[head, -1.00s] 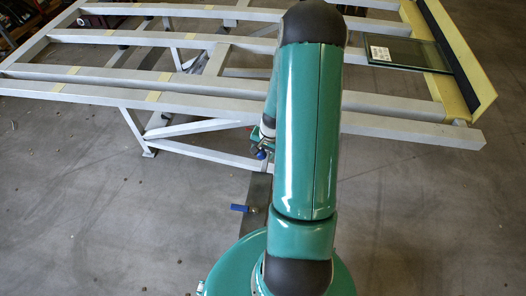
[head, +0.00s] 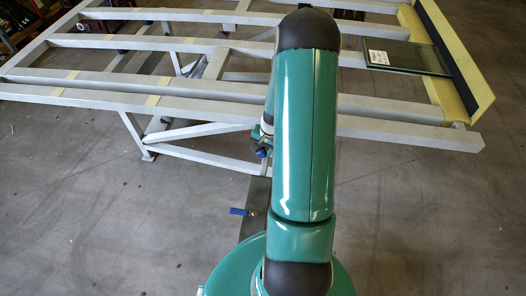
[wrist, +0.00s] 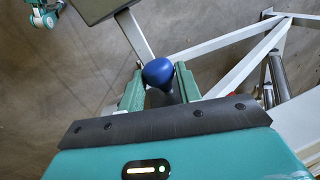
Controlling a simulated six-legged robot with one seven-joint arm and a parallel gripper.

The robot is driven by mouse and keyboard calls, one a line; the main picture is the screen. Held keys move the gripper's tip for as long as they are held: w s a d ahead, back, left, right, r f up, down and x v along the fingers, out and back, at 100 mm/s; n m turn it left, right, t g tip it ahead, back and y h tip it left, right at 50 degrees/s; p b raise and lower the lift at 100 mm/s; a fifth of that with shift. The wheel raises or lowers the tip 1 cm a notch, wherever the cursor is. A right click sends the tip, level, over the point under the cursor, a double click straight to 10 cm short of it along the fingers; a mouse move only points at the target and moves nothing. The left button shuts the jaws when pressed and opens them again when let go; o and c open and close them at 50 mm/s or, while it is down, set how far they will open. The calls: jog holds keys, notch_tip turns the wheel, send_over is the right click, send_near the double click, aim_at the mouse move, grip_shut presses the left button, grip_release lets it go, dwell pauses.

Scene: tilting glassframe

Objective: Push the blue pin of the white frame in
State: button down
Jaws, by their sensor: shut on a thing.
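The white frame (head: 90,97) stands across the upper part of the head view, with long parallel beams and slanted legs. The blue pin (wrist: 158,72) shows its round knob in the wrist view, with a dark shaft below it. My gripper (wrist: 160,86) has one green finger on each side of this pin and is shut on it. In the head view the blue knob (head: 262,152) shows just left of my arm. My arm hides much of the gripper there, and the far end of the pin is hidden.
A glass pane (head: 408,57) with a white label lies on the frame's right part, beside a yellow and black edge rail (head: 455,60). A blue handle (head: 239,211) sits by a grey plate near my base. Grey floor (head: 400,220) is clear at front right.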

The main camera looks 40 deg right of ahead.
jog(key=c, duration=1)
grip_release()
jog(key=shift+w+d, duration=0.2)
jog(key=shift+d, duration=0.05)
jog(key=shift+s, duration=0.1)
notch_tip(320, 180, up, 14)
jog(key=s+d, duration=0.1)
jog(key=s, duration=0.1)
jog(key=shift+s+f, duration=0.2)
jog(key=w+a+r+n+t+h, duration=0.15)
jog(key=a+r+n, duration=0.45)
jog(key=a+r, duration=0.9)
jog(key=s+a+r+n+t, duration=0.1)
jog(key=s+a+r+n, duration=0.2)
jog(key=s+a+r, duration=0.2)
jog(key=s+a+r+n+t, duration=0.1)
jog(key=s+a+r+n, duration=0.2)
jog(key=a, duration=0.8)
jog(key=s+r, duration=0.2)
jog(key=s, duration=0.1)
jog(key=shift+s+r+n, duration=0.25)
jog(key=shift+r+n, duration=0.05)
jog(key=shift+n, duration=0.1)
